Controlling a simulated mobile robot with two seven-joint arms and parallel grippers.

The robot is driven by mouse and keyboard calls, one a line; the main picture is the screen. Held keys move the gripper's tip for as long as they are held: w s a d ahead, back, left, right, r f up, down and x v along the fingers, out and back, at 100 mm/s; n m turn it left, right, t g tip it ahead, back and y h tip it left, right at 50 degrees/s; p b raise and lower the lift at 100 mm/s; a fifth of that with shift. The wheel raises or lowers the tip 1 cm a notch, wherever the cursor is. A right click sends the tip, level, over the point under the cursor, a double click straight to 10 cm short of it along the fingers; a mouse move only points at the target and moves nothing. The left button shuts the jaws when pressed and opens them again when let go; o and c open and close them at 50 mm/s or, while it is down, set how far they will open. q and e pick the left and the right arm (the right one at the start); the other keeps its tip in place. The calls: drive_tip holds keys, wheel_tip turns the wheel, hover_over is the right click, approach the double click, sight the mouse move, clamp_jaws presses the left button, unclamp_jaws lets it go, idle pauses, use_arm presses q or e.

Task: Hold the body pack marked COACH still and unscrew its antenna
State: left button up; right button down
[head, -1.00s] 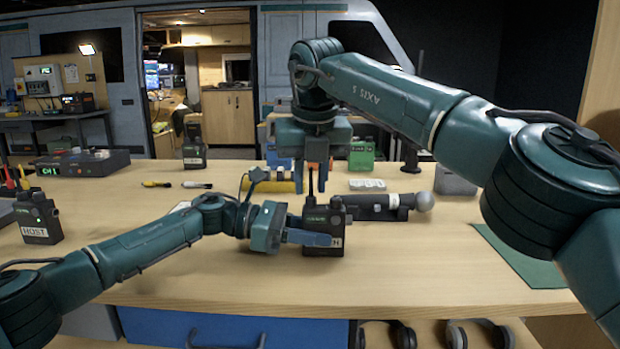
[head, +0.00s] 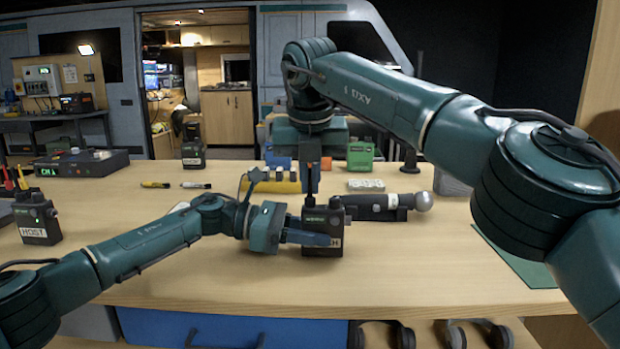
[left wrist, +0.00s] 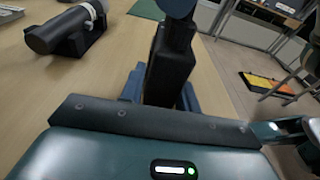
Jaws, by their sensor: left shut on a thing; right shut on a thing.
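The black body pack (head: 322,228) stands upright on the table in the head view. Its white label is partly covered by my left gripper, with only a last letter like H showing. My left gripper (head: 312,239) is shut on the pack from the left side. The left wrist view shows the pack (left wrist: 168,75) between its blue fingers. My right gripper (head: 311,180) points down from above and is shut on the antenna at the top of the pack. The antenna is mostly hidden by the fingers.
A handheld microphone (head: 424,201) lies in a dark cradle (head: 372,208) just right of the pack. A HOST pack (head: 38,222) stands at the left. A green mat (head: 520,262) is at the right. The table front is clear.

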drive_tip(key=n+y, duration=0.1)
drive_tip(key=n, duration=0.3)
drive_tip(key=shift+a+n+y, duration=0.1)
drive_tip(key=shift+n+y, duration=0.2)
drive_tip(key=shift+n, duration=0.6)
drive_tip(key=shift+r, duration=0.1)
drive_tip(key=shift+r, duration=0.95)
use_arm(q)
drive_tip(key=o, duration=1.1)
